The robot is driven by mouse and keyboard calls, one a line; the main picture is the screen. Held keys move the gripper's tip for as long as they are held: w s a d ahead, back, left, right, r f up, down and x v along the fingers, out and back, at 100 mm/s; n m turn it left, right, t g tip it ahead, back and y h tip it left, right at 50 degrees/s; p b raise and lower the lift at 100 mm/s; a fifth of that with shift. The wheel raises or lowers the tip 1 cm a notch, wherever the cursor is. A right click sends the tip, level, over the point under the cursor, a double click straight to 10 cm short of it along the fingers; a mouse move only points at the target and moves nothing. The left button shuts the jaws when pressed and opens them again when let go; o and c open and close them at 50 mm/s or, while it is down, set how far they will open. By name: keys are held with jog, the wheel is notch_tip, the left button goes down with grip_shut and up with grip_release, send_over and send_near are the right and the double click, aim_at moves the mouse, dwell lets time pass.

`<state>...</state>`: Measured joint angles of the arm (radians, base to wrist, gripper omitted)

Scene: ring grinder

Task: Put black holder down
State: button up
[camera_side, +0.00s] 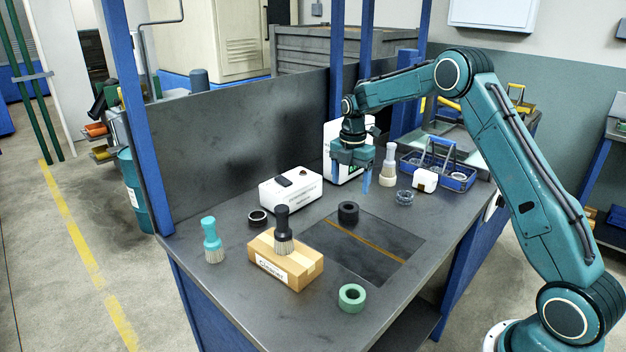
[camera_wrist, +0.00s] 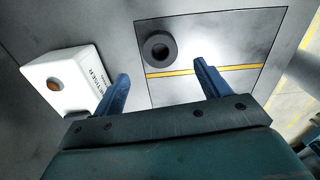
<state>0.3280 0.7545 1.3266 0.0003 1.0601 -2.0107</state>
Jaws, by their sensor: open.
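A thick black ring, which I take for the black holder (camera_side: 348,212), lies flat on the dark panel near its back left corner. It also shows in the wrist view (camera_wrist: 149,57), just beyond the gap between my fingertips. My gripper (camera_side: 352,184) points down above the table, higher than the ring and apart from it. Its two blue fingers are spread wide in the wrist view (camera_wrist: 162,70), with nothing between them. Another black ring (camera_side: 258,217) with a pale inner edge lies farther left, beside the white box.
A white box (camera_side: 290,188) stands left of the black ring. A teal brush (camera_side: 212,240), green ring (camera_side: 352,297), cream brush (camera_side: 388,165) and blue tote (camera_side: 455,178) stand around. The panel's front is clear.

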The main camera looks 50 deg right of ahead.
notch_tip(320, 180, up, 5)
jog(key=shift+f, duration=0.15)
dwell(0.7)
jog(key=s+a+r+m+t, duration=0.3)
jog(key=s+a+r+m, duration=0.7)
jog(key=s+r, duration=0.45)
jog(key=s+a+f+m+t, duration=0.1)
jog(key=s+a+m, duration=0.3)
jog(key=s, duration=0.6)
jog(key=s+a+f+m+t, duration=0.1)
jog(key=s+a+m, duration=0.3)
jog(key=s, duration=0.6)
jog(key=shift+s+f+m+t, duration=0.3)
jog(key=shift+s+f+m, duration=0.05)
jog(key=shift+m, duration=0.25)
